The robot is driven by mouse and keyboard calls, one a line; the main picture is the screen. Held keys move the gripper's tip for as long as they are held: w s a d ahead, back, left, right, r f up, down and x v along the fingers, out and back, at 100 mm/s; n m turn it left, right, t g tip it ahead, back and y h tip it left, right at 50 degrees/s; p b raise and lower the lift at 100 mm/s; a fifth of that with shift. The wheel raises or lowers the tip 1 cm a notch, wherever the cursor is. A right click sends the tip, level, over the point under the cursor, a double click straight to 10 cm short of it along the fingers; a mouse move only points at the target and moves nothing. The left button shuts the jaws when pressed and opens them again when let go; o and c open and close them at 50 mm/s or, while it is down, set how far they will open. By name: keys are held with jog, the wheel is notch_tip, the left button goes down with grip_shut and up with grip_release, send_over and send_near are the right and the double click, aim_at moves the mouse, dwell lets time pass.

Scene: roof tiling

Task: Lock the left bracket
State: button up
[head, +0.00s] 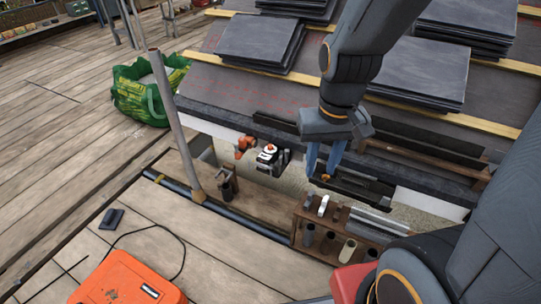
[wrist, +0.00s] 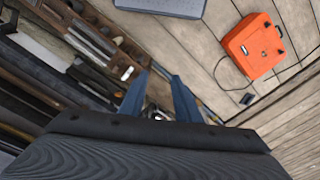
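My gripper (head: 325,178) hangs at the roof's lower edge in the head view, its blue fingers pointing down. In the wrist view its two fingers (wrist: 160,77) stand apart with a gap between them, and I see nothing clamped there. A small orange-yellow part (head: 325,178) shows right at the fingertips in the head view, on or beside a dark trough-like piece (head: 352,185). Whether they touch it I cannot tell. I cannot clearly make out which part is the left bracket, or a lock on it; the fingers and arm cover some of this area.
An orange and black power tool (head: 268,155) sits left of my gripper. A wooden rack (head: 300,228) with tubes and bottles stands below it. A slanted pole (head: 176,125) rises at left. Slate stacks (head: 262,42) lie on the roof. An orange case (head: 125,280) is on the planks.

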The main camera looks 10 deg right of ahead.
jog(key=w+a+f+m+t+b, duration=0.1)
jog(key=w+a+f+t+b, duration=0.1)
jog(key=w+f+b, duration=0.5)
jog(key=w+a+f+t+b, duration=0.2)
jog(key=w+f, duration=0.4)
jog(key=w, duration=0.4)
jog(key=m+t+h+b, duration=0.45)
jog(key=t+b, duration=0.25)
jog(key=b, duration=1.1)
send_over(281, 161)
jog(key=s+a, duration=0.4)
notch_tip(281, 161, down, 20)
notch_tip(281, 161, down, 8)
jog(key=w+d+f+m+t+h+b, duration=0.1)
jog(key=w+d+t+h+b, duration=0.15)
jog(key=h+b, duration=0.5)
jog(key=w+d+y+b, duration=0.1)
jog(key=w+d+b, duration=0.3)
jog(key=w, duration=0.2)
jog(key=shift+r, duration=0.25)
jog(key=shift+m, duration=0.25)
grip_shut()
